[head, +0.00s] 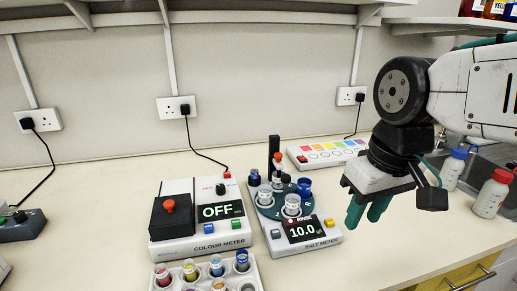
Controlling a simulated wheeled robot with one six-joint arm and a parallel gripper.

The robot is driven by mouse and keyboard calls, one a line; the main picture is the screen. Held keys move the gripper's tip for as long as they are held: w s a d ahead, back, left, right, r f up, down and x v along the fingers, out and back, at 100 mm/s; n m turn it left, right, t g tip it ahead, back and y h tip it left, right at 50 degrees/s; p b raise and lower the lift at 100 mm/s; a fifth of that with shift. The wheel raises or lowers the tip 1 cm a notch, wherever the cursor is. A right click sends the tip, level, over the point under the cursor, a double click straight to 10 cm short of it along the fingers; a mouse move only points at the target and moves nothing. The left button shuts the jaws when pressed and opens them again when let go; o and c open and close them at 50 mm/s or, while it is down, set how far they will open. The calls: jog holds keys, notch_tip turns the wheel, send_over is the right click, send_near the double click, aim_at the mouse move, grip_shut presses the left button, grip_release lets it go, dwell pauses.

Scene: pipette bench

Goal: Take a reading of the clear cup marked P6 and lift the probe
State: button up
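The salt meter (331,242) stands on the bench at the middle right, its display (303,229) reading 10.0 under a small line that seems to say RINSE. A teal round holder (268,211) on it carries several small cups, including a clear cup (292,206) at the front. No P6 mark is legible. A black post (273,147) rises behind the holder, with a red-topped part (278,158) beside it that may be the probe; its tip is hidden. My gripper (368,213), with teal fingers pointing down, hangs right of the meter, apart from it and apparently empty. Its finger gap is unclear.
The colour meter (205,245), reading OFF, stands left of the salt meter. A tray (250,268) of coloured vials is in front. A colour-strip panel (328,152) lies behind. Bottles (490,195) stand right, by a sink. The front right bench is clear.

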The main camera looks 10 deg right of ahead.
jog(key=w+a+r+n+y, duration=0.1)
jog(key=w+r+n, duration=0.1)
jog(key=w, duration=0.8)
jog(key=w+r+n+y, duration=0.1)
jog(key=w+n, duration=0.2)
jog(key=w, duration=0.6)
jog(key=n+t, duration=0.2)
jog(key=n, duration=0.1)
send_near(279, 154)
jog(key=shift+y, duration=0.4)
jog(key=x, duration=0.8)
jog(key=shift+w+d+f, duration=0.15)
jog(key=shift+d, duration=0.15)
